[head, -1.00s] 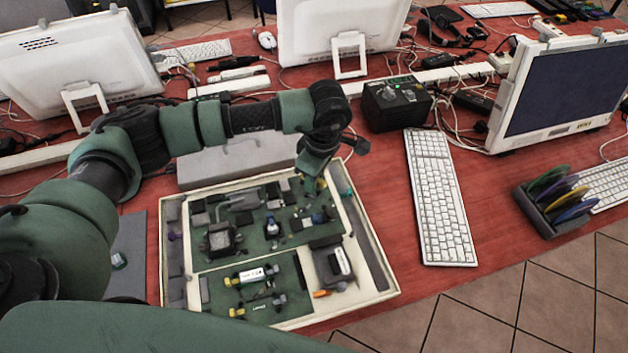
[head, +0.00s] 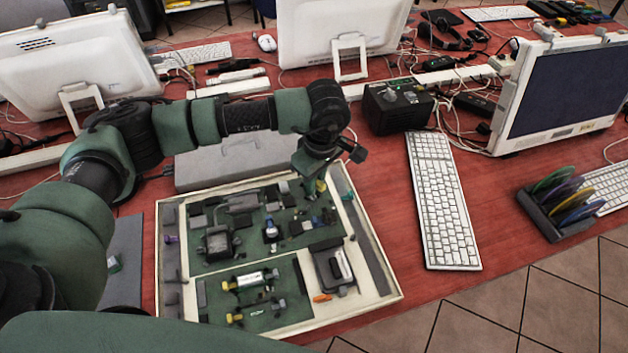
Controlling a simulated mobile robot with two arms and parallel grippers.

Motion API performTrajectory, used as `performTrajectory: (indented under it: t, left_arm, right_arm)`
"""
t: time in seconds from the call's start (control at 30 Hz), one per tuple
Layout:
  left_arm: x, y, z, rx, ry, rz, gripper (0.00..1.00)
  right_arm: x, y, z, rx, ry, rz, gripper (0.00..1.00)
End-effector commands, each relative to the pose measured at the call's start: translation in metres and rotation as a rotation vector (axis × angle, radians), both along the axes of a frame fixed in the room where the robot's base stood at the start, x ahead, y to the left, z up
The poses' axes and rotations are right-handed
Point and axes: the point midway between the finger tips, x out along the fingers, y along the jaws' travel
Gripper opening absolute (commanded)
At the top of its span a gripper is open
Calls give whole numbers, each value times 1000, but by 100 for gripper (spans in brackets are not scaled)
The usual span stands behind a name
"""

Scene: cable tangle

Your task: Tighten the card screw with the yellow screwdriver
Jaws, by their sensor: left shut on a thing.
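My left gripper (head: 318,180) hangs over the back right part of an open cream-rimmed case (head: 382,300). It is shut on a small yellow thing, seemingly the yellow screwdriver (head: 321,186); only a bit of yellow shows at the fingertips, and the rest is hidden. Below it lies a large green board (head: 250,253) with dark and grey parts on it. A smaller green board (head: 262,322) in front carries parts with yellow ends. I cannot make out which small part is the card screw, or whether the tool touches anything. My right gripper is not in view.
A small orange piece (head: 322,298) lies in the case's front right. A white keyboard (head: 443,200) is right of the case, and a black box (head: 397,106) stands behind. A disc rack (head: 560,205) and a monitor (head: 555,95) are farther right. Red table is clear around the keyboard.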

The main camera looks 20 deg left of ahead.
Motion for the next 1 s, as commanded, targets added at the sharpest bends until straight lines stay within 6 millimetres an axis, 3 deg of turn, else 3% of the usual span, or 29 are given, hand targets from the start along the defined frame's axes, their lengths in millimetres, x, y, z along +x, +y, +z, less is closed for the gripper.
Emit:
performTrajectory:
  t: [1.0]
  left_arm:
    - [0,0,-1,-1,-2,-306,0]
  right_arm:
    - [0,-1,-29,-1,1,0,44]
